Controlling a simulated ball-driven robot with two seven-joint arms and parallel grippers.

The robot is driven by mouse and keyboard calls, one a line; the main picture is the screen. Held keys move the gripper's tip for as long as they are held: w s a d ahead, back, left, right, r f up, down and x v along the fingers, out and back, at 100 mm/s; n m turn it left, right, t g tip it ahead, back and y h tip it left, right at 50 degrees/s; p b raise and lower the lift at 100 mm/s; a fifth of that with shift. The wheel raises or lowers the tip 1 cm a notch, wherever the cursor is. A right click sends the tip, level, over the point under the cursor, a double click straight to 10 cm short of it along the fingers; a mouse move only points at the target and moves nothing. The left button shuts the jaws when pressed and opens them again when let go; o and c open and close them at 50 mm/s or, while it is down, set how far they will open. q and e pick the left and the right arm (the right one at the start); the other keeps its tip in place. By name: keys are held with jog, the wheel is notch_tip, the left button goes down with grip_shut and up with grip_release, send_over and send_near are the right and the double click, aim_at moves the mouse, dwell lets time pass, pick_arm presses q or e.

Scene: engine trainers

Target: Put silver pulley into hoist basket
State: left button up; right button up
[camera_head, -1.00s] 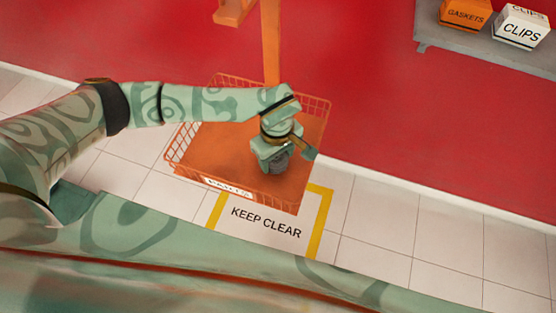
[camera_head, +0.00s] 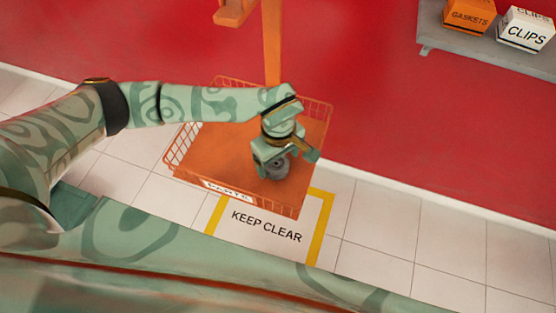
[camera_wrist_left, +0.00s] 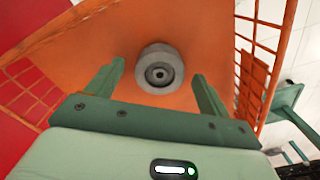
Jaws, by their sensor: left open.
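The silver pulley (camera_head: 276,168) is a grey grooved wheel with a hole in its middle. In the left wrist view the pulley (camera_wrist_left: 160,70) sits on the orange floor of the hoist basket (camera_wrist_left: 125,75), just beyond my fingertips. The basket (camera_head: 225,150) is orange with wire mesh sides and hangs from an orange post. My left gripper (camera_head: 272,163) is over the basket's right part, pointing down. In the left wrist view my left gripper (camera_wrist_left: 158,75) is open, its fingers spread on both sides of the pulley.
A floor marking reading KEEP CLEAR (camera_head: 266,226) with yellow edges lies below the basket. A grey shelf (camera_head: 470,45) at the upper right holds a GASKETS box (camera_head: 468,17) and a CLIPS box (camera_head: 525,32). A red surface fills the back.

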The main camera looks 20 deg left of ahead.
aim_at(278, 165)
pick_arm(q)
notch_tip(278, 165, up, 6)
jog(key=shift+f+p, duration=0.15)
jog(key=shift+p, duration=0.25)
